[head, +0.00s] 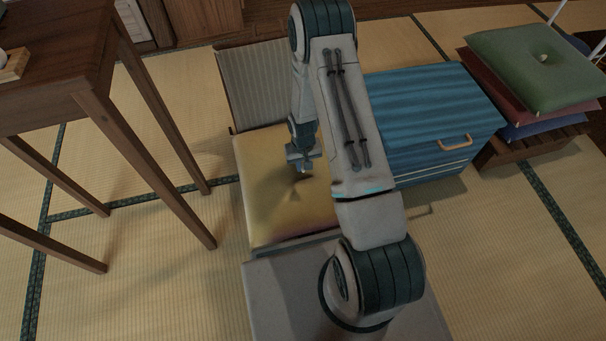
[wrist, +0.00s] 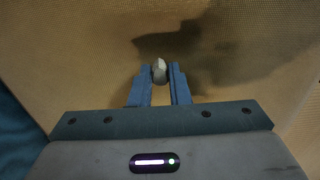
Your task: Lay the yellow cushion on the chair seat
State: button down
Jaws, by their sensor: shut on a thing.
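The yellow cushion (head: 262,205) lies flat, or nearly so, over the seat of a low floor chair with a grey striped backrest (head: 258,85). The cushion covers most of the seat; I cannot tell whether it rests fully on it. My gripper (head: 303,170) is over the cushion's middle, shut on its pale central tuft. In the wrist view the fingers (wrist: 159,74) close on the pale tuft (wrist: 160,68), and the yellow cloth (wrist: 85,60) fills most of the picture. My arm hides the cushion's right edge in the head view.
A dark wooden table (head: 85,75) stands to the left, its legs near the chair. A blue striped chest (head: 430,110) with a handle is to the right. A green cushion (head: 535,65) tops a stack on a wooden stand at far right. Tatami (head: 490,270) is clear at lower right.

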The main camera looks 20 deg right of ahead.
aim_at(303, 171)
notch_tip(303, 171, down, 4)
jog(key=shift+w+f+b, duration=0.1)
jog(key=shift+f+b, duration=0.15)
jog(key=shift+b, duration=0.8)
jog(key=c, duration=1.4)
grip_release()
jog(key=shift+o, duration=0.2)
jog(key=shift+r, duration=0.1)
notch_tip(303, 171, up, 12)
jog(key=p, duration=0.5)
